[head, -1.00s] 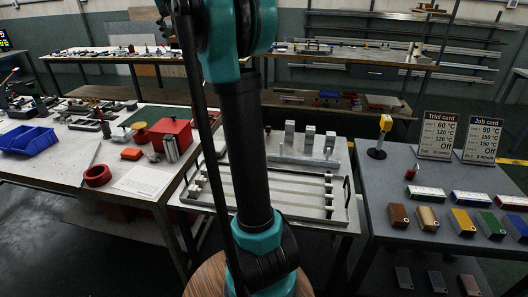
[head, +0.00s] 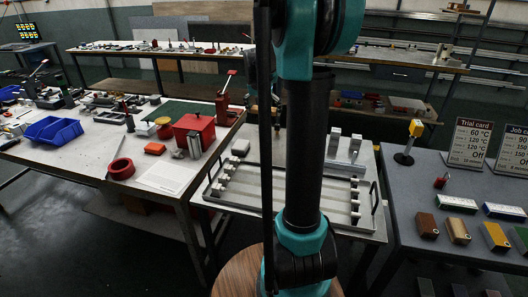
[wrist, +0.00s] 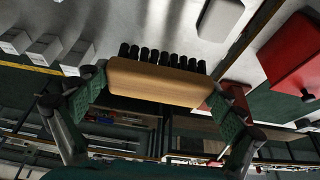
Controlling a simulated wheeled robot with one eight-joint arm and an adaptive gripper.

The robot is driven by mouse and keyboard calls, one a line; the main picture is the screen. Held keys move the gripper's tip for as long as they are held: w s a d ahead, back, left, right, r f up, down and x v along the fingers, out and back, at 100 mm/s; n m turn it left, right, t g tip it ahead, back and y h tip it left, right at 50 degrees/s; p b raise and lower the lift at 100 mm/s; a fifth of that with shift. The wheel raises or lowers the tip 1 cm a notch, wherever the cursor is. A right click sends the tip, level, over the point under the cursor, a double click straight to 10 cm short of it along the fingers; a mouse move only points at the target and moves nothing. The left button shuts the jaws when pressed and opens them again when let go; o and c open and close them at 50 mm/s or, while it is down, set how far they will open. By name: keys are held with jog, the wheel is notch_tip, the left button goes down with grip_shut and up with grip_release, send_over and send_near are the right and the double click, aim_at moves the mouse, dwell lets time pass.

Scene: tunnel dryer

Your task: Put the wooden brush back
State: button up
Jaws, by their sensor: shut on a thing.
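The wooden brush (wrist: 160,83) shows in the wrist view as a pale tan wooden block with a row of black bristles along its upper edge in the picture. My gripper (wrist: 162,88) is shut on it, with one green-padded finger at each end of the block.
The left bench holds a red box (head: 194,132), a blue bin (head: 53,131) and a red ring (head: 121,169). A metal tray (head: 240,199) is in the middle, partly behind my arm. The right table has a Trial card (head: 469,142) and several coloured blocks.

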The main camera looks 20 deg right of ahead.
aim_at(265, 152)
notch_tip(265, 152, down, 18)
jog(key=shift+f, duration=0.1)
dwell(0.4)
jog(key=o, duration=0.7)
jog(key=shift+f, duration=0.1)
jog(key=shift+o, duration=0.3)
jog(key=v, duration=1.2)
jog(key=s+a+n, duration=0.1)
jog(key=s, duration=0.3)
jog(key=s+a+f+n+y, duration=0.1)
jog(key=s+a, duration=0.1)
jog(key=s, duration=0.3)
jog(key=s+a+f+n, duration=0.1)
jog(key=s+a, duration=0.1)
jog(key=s, duration=0.2)
jog(key=shift+s+a, duration=0.15)
jog(key=shift+s, duration=0.05)
jog(key=s+a+f+n, duration=0.1)
jog(key=s, duration=0.3)
jog(key=s+a+f+n+y, duration=0.1)
jog(key=s+f, duration=0.1)
jog(key=s, duration=0.3)
jog(key=s+a+f+n, duration=0.1)
jog(key=s+a+f, duration=0.1)
jog(key=s, duration=0.3)
jog(key=shift+a+f+n+y, duration=0.1)
jog(key=shift+f+n+y, duration=0.2)
jog(key=shift+n, duration=0.1)
